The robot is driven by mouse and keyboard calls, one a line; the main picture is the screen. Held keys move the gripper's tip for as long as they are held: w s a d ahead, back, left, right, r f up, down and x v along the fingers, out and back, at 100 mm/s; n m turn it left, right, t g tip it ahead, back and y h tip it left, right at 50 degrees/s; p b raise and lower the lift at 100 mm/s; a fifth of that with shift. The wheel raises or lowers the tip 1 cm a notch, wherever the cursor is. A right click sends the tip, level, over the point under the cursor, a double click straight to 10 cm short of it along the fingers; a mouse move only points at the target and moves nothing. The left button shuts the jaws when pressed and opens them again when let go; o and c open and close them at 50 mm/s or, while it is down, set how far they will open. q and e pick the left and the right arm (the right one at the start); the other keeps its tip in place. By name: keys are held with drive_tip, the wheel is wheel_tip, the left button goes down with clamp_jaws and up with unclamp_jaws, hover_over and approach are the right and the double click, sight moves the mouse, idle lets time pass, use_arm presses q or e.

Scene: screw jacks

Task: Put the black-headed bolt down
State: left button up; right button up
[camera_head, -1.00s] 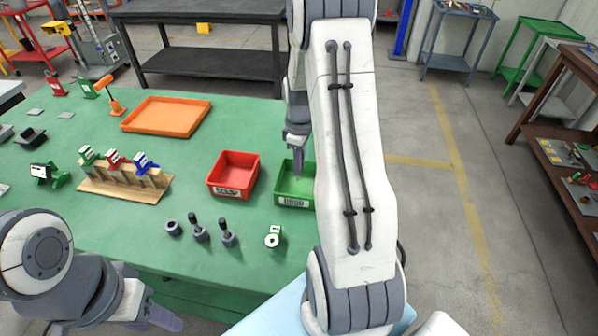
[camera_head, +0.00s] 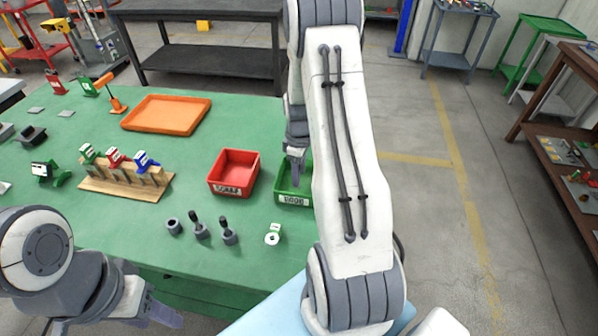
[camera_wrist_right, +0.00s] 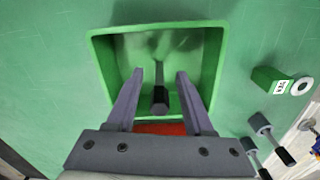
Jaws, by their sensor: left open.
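The black-headed bolt (camera_wrist_right: 160,95) shows in the right wrist view between my right fingers, its black head toward the camera and its grey shank pointing into the green bin (camera_wrist_right: 97,62). I cannot tell whether it touches the bin floor. My right gripper (camera_wrist_right: 154,78) is open, with a gap on each side of the bolt. In the head view the right gripper (camera_head: 297,170) is at the green bin (camera_head: 292,199), partly hidden by my arm; the bolt cannot be made out there. My left gripper (camera_head: 165,316) is open and empty at the lower left.
A red bin (camera_head: 215,188) stands left of the green bin. In front are two similar bolts (camera_head: 201,230) (camera_head: 229,236), a dark ring (camera_head: 173,227) and a green-and-white piece (camera_head: 273,237). A wooden rack (camera_head: 120,191) with jacks and an orange tray (camera_head: 166,130) lie farther left.

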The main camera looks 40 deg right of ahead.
drive_tip(key=shift+r, duration=0.1)
wheel_tip(320, 180, up, 12)
drive_tip(key=shift+r+b, duration=0.1)
drive_tip(key=shift+b, duration=0.3)
drive_tip(key=a+r, duration=0.3)
drive_tip(key=a, duration=1)
drive_tip(key=s+a+r, duration=0.1)
drive_tip(key=s+a, duration=0.4)
drive_tip(key=a, duration=0.3)
drive_tip(key=s+a+r, duration=0.1)
drive_tip(key=s+a, duration=0.4)
drive_tip(key=a, duration=0.3)
drive_tip(key=s+a+y, duration=0.1)
drive_tip(key=s+a, duration=0.3)
drive_tip(key=s, duration=0.7)
drive_tip(key=shift+s+a+n, duration=0.3)
drive_tip(key=shift+a+n, duration=0.05)
drive_tip(key=shift+n, duration=0.05)
drive_tip(key=shift+f, duration=0.1)
